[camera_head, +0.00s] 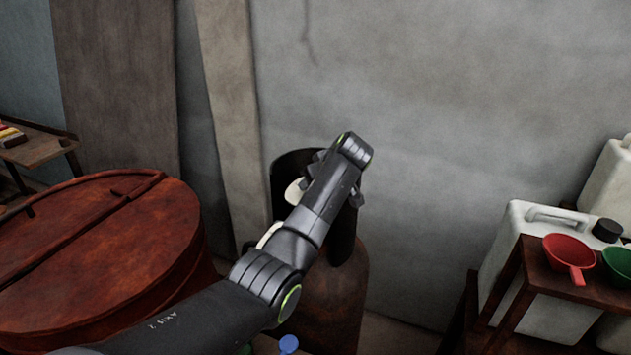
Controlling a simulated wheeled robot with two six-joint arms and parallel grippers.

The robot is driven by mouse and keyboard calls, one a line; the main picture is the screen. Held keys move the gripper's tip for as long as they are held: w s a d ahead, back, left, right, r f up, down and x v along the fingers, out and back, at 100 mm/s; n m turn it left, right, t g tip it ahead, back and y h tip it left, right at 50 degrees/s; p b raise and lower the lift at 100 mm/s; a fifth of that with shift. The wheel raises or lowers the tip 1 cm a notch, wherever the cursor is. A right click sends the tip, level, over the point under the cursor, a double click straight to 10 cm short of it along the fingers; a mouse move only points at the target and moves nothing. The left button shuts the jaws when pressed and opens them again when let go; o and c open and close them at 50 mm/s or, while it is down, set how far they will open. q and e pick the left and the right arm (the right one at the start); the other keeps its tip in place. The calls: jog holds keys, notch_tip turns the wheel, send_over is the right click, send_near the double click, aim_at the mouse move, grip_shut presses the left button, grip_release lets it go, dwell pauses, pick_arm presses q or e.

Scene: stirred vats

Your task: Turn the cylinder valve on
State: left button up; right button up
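A rust-brown gas cylinder (345,300) stands against the wall in the middle of the head view. A dark, open-sided guard (290,165) surrounds its top. My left arm comes in from the lower left and crosses in front of the guard. My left gripper (338,180) is at the guard's opening, mostly hidden by my own wrist, so I cannot see whether its fingers are open or touching anything. The valve is not clearly visible; a small pale part (295,191) shows inside the guard, left of my wrist. My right gripper is not in view.
A large red-brown lidded vat (100,255) stands on the left. At right, a low wooden stand (530,270) holds a red funnel (568,253) and a green one (618,262), beside white jerrycans (520,225). A blue knob-like thing (288,344) shows at the bottom edge. Grey wall is behind.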

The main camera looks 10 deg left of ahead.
pick_arm(q)
jog(key=shift+r, duration=0.1)
dwell(0.4)
jog(key=o, duration=1)
jog(key=shift+d, duration=0.1)
jog(key=b+v, duration=0.4)
jog(key=v, duration=1.3)
jog(key=shift+d, duration=0.25)
